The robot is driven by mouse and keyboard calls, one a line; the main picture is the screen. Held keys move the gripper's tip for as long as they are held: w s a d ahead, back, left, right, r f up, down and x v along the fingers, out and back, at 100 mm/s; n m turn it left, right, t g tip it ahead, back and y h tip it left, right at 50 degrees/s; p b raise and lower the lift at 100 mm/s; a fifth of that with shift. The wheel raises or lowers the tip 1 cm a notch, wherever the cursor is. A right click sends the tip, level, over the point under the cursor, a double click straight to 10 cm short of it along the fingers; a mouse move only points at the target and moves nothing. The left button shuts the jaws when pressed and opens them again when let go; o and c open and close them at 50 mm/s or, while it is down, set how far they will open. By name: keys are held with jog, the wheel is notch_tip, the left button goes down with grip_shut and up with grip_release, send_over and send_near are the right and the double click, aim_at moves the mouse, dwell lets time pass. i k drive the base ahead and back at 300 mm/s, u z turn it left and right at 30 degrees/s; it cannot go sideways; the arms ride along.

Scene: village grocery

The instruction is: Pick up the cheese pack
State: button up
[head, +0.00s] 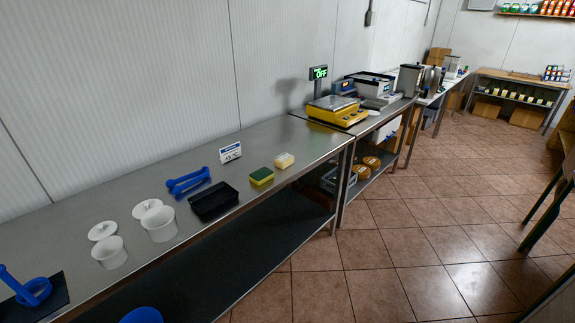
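A small pale-yellow block with a whitish top (284,161) sits on the steel counter (290,133), towards its right end. It looks like the cheese pack, but no label is readable at this size. Just left of it and apart from it lies a green and yellow sponge-like block (261,176). My gripper is not in view. Nothing is seen touching the pale-yellow block.
Left of the sponge-like block are a black tray (214,201), a blue tool (188,182), white tubs (159,224) with lids, and a price sign (230,152). A yellow scale (336,110) stands beyond. The tiled floor (400,250) in front is clear.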

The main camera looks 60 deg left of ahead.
aim_at(285, 160)
jog(key=k, duration=1.05)
jog(key=u, duration=1.05)
jog(key=i, duration=1)
jog(key=u, duration=0.65)
jog(key=i, duration=1.8)
jog(key=u, duration=1)
